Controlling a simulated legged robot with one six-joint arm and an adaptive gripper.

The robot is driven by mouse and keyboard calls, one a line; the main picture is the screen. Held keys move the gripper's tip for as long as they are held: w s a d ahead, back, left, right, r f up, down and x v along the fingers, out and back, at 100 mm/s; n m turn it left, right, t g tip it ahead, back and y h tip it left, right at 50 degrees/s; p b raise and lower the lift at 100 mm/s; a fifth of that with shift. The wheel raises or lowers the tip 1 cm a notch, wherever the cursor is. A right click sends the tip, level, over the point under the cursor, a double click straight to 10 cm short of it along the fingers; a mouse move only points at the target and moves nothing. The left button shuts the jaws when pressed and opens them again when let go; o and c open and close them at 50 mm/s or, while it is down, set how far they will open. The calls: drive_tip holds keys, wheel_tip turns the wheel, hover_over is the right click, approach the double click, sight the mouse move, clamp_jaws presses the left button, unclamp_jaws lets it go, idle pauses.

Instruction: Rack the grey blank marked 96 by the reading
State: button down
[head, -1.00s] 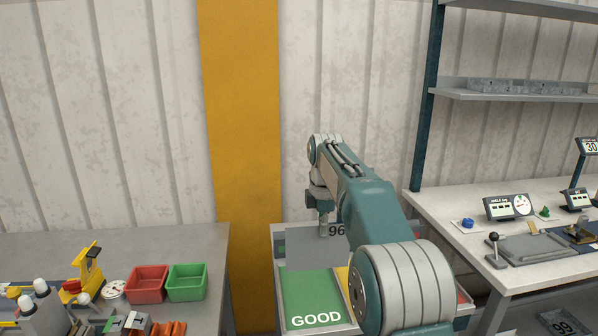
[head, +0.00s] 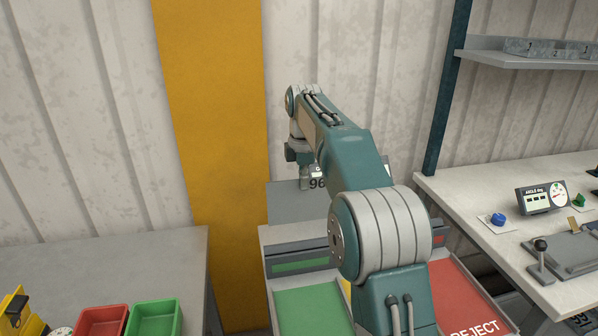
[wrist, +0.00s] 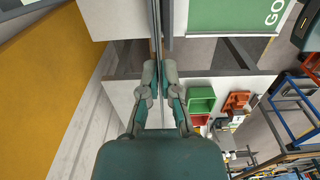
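The grey blank (head: 290,207), with "96" partly showing, hangs from my gripper (head: 304,182) near the back of the sorting rack. In the wrist view my gripper (wrist: 157,82) is shut on the blank (wrist: 155,25), which shows nearly edge-on as a thin strip. The rack has a green GOOD tray (head: 312,308) at left, a red REJECT tray (head: 462,290) at right and a yellow section between, mostly hidden by my arm. The green GOOD tray (wrist: 230,15) also shows in the wrist view. The angle gauge (head: 541,198) stands on the right bench; its digits are too small to read.
A left bench (head: 120,255) carries a red bin (head: 102,321) and a green bin (head: 154,318). A yellow column (head: 205,140) stands behind the rack. The right bench (head: 470,190) has a lever fixture (head: 570,255) and a shelf (head: 540,62) above.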

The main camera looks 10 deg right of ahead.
sight(302, 199)
wheel_tip(302, 199, down, 14)
drive_tip(key=shift+a, duration=0.2)
idle(0.9)
drive_tip(key=shift+d+f, duration=0.1)
drive_tip(key=shift+f, duration=1.3)
idle(1.1)
drive_tip(key=c, duration=0.7)
unclamp_jaws()
wheel_tip(302, 199, up, 11)
drive_tip(key=shift+r, duration=0.45)
